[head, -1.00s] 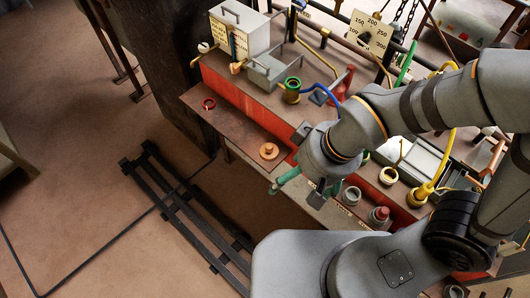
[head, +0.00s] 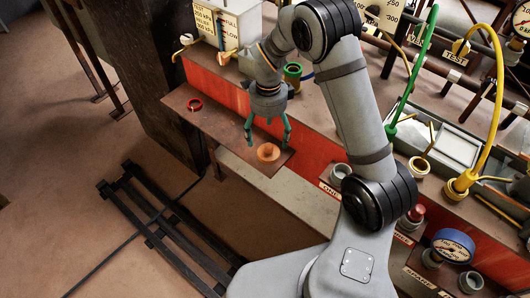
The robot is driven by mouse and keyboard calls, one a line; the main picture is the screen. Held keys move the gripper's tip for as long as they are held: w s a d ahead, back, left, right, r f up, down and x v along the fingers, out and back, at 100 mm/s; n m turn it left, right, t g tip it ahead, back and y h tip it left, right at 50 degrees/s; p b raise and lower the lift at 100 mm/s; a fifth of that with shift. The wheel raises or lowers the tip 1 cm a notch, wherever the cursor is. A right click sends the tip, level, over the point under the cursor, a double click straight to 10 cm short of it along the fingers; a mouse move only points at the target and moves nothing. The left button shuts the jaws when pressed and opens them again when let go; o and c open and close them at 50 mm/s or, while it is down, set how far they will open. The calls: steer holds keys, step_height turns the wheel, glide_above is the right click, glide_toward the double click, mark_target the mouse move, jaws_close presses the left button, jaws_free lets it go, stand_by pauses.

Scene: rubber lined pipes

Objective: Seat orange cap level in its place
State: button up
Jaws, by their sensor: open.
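The orange cap (head: 268,152) is a round disc with a raised knob. It lies on the brown ledge (head: 222,128) near the ledge's right end. My gripper (head: 267,144) points down with its green fingers spread, one to each side of the cap's far edge in the picture. It is open and empty; I cannot tell how high its tips are above the ledge. Which place belongs to the cap is not clear. Open grey sockets stand at the front, one (head: 340,172) near a plate that seems to read ONE.
A red ring (head: 195,104) lies on the ledge's left part. A green-rimmed brass fitting (head: 293,72) stands behind my gripper. A red cap (head: 414,215), a blue-rimmed gauge (head: 453,247) and a yellow hose (head: 491,120) are at the right. The ledge between ring and cap is clear.

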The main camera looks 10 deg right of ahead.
mark_target(268, 145)
steer(key=shift+s+f+p, duration=0.1)
steer(key=shift+f+p, duration=0.9)
steer(key=shift+f, duration=2.6)
steer(key=c, duration=1.2)
steer(key=shift+c, duration=0.6)
steer(key=shift+r, duration=0.1)
